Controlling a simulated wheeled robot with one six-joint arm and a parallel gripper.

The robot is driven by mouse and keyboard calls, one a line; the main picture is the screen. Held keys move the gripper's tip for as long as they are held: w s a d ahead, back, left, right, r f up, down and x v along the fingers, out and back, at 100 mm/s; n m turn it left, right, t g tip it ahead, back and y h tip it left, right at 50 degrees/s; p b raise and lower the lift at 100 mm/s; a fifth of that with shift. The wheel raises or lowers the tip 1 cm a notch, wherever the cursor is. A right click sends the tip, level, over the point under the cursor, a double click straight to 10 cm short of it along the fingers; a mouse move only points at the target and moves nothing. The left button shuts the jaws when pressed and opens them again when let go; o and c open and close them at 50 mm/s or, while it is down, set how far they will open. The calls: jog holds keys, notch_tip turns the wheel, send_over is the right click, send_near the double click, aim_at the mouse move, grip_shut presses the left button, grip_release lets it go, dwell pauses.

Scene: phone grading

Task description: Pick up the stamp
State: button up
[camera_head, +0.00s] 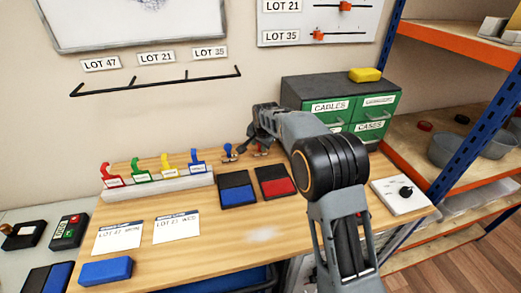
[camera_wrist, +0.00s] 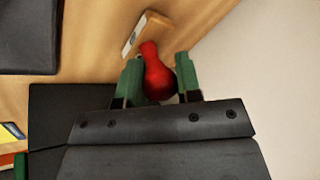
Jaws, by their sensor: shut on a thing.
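A stamp with a rounded red handle (camera_wrist: 157,75) is between the two green fingers of my gripper (camera_wrist: 158,68) in the wrist view. The fingers are shut on the handle, one on each side. A pale wooden piece (camera_wrist: 142,32) shows just beyond the handle; I cannot tell whether it touches the table. In the head view my gripper (camera_head: 259,141) is at the back of the wooden table, near the wall, and largely hides the held stamp. A stamp with a blue handle (camera_head: 229,151) stands just left of it.
A blue ink pad (camera_head: 238,193) and a red ink pad (camera_head: 276,184) lie open in front of my gripper. A rack with coloured hooks (camera_head: 158,185) stands to the left. A green drawer cabinet (camera_head: 340,107) stands at the right. The table's front middle is clear.

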jog(key=shift+c, duration=0.9)
jog(key=shift+r, duration=0.35)
notch_tip(320, 180, up, 2)
jog(key=s+a+r+b, duration=0.1)
jog(key=s+r+b, duration=0.2)
jog(key=s+r, duration=0.7)
jog(key=shift+s, duration=2)
jog(key=shift+r, duration=0.1)
